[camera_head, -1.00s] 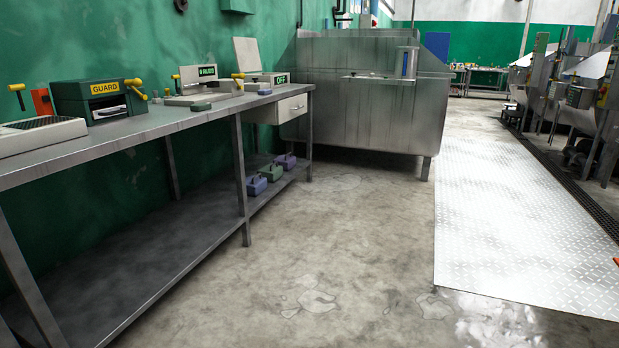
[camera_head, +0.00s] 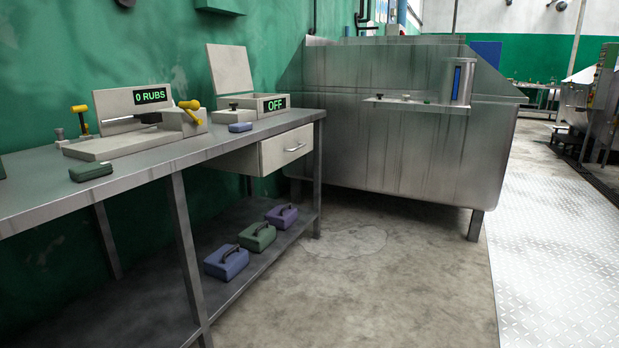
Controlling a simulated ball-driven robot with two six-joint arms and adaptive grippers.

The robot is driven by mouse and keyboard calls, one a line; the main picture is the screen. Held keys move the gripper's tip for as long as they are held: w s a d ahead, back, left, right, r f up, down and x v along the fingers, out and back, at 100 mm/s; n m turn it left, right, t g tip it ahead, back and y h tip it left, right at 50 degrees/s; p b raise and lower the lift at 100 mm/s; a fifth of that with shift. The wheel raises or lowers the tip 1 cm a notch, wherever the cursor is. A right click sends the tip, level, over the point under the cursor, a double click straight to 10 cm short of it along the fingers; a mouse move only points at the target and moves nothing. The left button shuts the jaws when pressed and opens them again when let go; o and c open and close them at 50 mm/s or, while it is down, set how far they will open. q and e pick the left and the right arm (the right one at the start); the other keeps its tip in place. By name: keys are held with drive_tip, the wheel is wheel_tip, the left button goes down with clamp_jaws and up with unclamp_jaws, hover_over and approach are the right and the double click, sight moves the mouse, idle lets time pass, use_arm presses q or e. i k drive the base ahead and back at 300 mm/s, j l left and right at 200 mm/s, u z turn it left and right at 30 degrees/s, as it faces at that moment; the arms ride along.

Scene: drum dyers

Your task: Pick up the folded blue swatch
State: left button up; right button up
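A small folded blue swatch (camera_head: 240,127) lies flat on the metal bench (camera_head: 140,170), in front of the box with the OFF display (camera_head: 275,104). A folded dark green swatch (camera_head: 91,171) lies nearer, at the bench's front edge. Neither of my grippers is in view. Nothing touches the blue swatch.
A rub tester (camera_head: 135,145) reading 0 RUBS stands left of the blue swatch. Below are a drawer (camera_head: 287,149) and a lower shelf with blue (camera_head: 227,262), green (camera_head: 257,236) and purple (camera_head: 282,216) handled blocks. A steel tank (camera_head: 400,150) stands behind. The floor (camera_head: 370,290) is clear.

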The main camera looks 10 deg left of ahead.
sight(239, 128)
drive_tip(key=i+z, duration=0.1)
drive_tip(key=i, duration=1.1)
drive_tip(key=i+u, duration=0.45)
drive_tip(key=i+l+u, duration=0.1)
drive_tip(key=i+u, duration=0.25)
drive_tip(key=u, duration=0.15)
